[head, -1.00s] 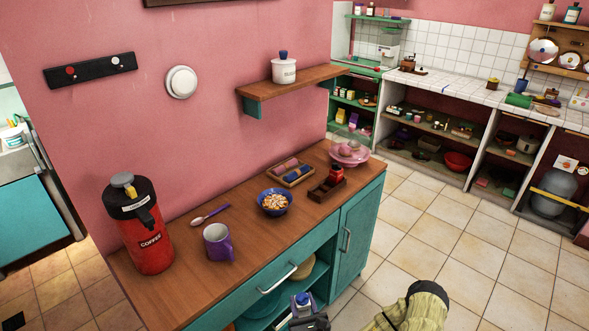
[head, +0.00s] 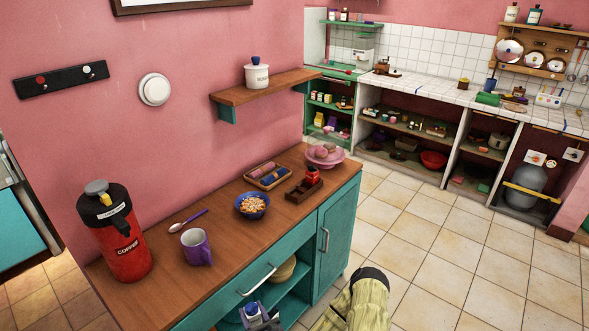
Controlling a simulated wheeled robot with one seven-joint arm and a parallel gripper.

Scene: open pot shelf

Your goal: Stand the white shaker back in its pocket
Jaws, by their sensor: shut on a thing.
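A small white shaker with a blue top (head: 251,308) is at the bottom of the head view, held in my gripper (head: 262,321). The gripper is shut on it, in front of the teal cabinet and below the countertop edge. The shaker looks roughly upright; its lower part is hidden by the gripper. A dark brown wooden rack (head: 294,195) stands on the counter near its right end. A red shaker (head: 312,176) stands at its far right end, and the near left part looks empty. The gripper is apart from the rack, nearer to me and to its left.
On the wooden counter (head: 150,279) are a red coffee dispenser (head: 124,240), a purple mug (head: 196,247), a spoon (head: 187,221), a blue cereal bowl (head: 252,206), a tray of rolls (head: 268,177) and a pink bowl (head: 325,158). A wall shelf (head: 262,88) holds a white jar (head: 257,74). Tiled floor right is clear.

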